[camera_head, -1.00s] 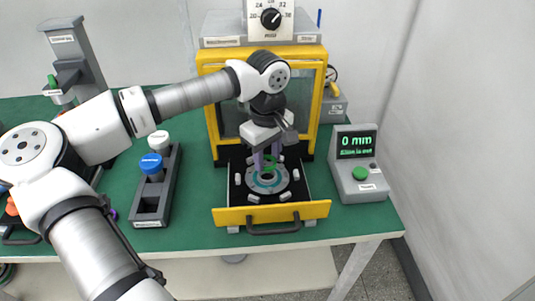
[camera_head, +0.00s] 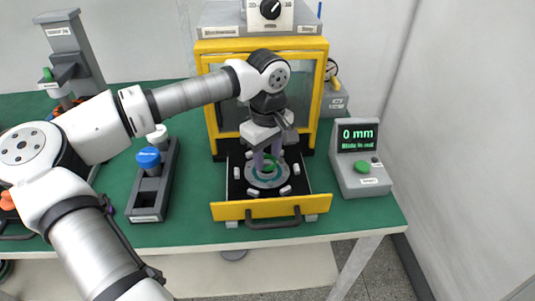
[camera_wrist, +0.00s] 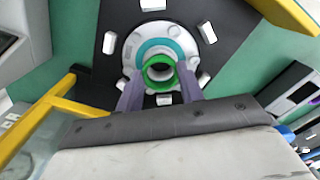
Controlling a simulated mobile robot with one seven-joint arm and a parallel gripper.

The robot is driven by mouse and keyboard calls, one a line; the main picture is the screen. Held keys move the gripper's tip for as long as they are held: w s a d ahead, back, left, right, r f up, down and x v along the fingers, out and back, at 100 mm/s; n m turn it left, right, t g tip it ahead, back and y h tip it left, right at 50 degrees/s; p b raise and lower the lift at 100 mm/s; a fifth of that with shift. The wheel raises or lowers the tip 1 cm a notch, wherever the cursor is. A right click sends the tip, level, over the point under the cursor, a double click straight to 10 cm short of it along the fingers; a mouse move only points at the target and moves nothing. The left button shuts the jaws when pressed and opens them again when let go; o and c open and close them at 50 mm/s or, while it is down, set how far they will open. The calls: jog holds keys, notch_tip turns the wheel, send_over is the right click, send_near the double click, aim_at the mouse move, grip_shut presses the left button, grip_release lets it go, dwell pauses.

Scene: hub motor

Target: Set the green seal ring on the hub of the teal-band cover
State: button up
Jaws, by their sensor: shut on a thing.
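The green seal ring (camera_wrist: 160,86) is held between the two purple fingers of my gripper (camera_wrist: 160,72); it also shows in the head view (camera_head: 270,164). The cover is a light grey disc (camera_wrist: 133,58) with a teal band (camera_wrist: 147,46), lying on the dark bed of the pulled-out drawer; it also shows in the head view (camera_head: 252,180). In the wrist view the ring lies over the middle of the cover, slightly toward my gripper from the teal band's centre. Whether it touches the hub is unclear. My fingers hide part of the cover.
Several small pale blocks surround the cover. The yellow drawer front (camera_head: 235,210) and yellow frame (camera_head: 203,100) enclose the work spot. A display box (camera_head: 360,180) reading 0 mm stands right. A dark holder with a blue-capped part (camera_head: 148,157) stands left.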

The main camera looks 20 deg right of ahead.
jog(key=shift+f+b, duration=0.35)
jog(key=shift+f, duration=0.05)
dwell(0.4)
jog(key=o, duration=1.1)
jog(key=shift+c, duration=0.2)
jog(key=shift+r, duration=0.15)
notch_tip(320, 180, up, 14)
jog(key=shift+b, duration=0.3)
jog(key=shift+f, duration=0.2)
